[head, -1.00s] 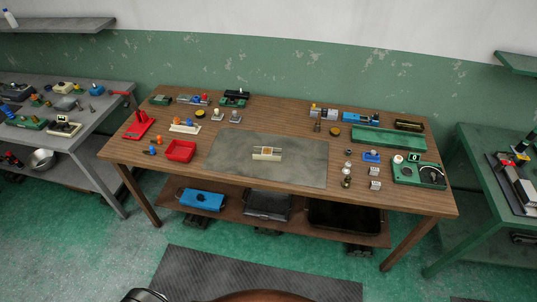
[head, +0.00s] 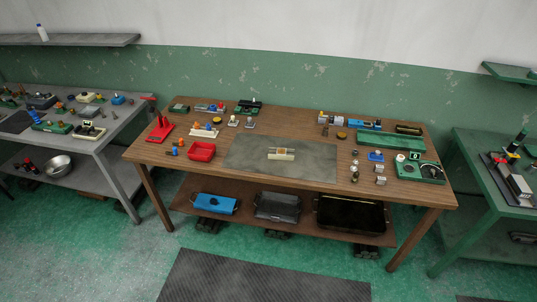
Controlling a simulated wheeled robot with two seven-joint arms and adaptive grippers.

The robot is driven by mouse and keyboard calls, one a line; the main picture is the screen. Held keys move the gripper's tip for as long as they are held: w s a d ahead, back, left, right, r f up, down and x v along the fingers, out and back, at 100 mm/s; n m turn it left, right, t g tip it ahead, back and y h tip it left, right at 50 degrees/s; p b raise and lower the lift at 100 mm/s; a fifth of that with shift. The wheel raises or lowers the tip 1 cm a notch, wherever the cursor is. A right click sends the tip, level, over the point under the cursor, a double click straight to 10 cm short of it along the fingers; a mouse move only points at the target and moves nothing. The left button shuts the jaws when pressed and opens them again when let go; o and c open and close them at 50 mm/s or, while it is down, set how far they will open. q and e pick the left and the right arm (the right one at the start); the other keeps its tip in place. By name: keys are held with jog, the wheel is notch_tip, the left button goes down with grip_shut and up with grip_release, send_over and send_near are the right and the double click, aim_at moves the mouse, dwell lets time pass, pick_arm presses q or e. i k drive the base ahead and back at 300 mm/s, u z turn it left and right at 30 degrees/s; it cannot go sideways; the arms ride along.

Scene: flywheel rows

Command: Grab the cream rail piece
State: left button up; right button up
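A small cream piece (head: 281,154) with a tan or orange part on top lies on the grey mat (head: 245,157) in the middle of the wooden table. It may be the cream rail piece, but it is too small to be sure. Another pale piece (head: 204,132) with orange parts on it sits at the left of the table, behind the red bin. Neither gripper is in view, and nothing touches the cream piece.
A red bin (head: 202,151) stands left of the mat. A long green tray (head: 390,140) lies at the back right. A lower shelf holds a blue box (head: 215,204) and dark trays. Grey and green side tables flank the table. Floor in front is open.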

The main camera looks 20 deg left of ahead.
aim_at(283, 153)
jog(key=u, duration=0.55)
jog(key=i, duration=0.7)
jog(key=u, duration=0.5)
